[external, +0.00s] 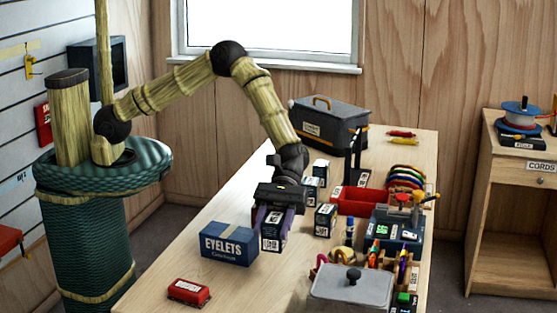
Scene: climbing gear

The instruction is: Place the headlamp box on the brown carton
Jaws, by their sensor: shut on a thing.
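My gripper (273,222) points down over the near part of the workbench. Its purple fingers are shut on a small dark box with a white label (271,241), which looks like the headlamp box; its print is too small to read. The held box is upright, just right of a blue box marked EYELETS (228,244). I cannot tell whether it touches the bench or the blue box. I cannot make out a brown carton in this view.
Similar small boxes (325,219) stand to the right and behind. A red tin (189,291) lies at the near left. A grey lidded container (352,287), a blue organiser (394,232), a red tray (358,201) and a dark toolbox (328,126) crowd the right and back.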

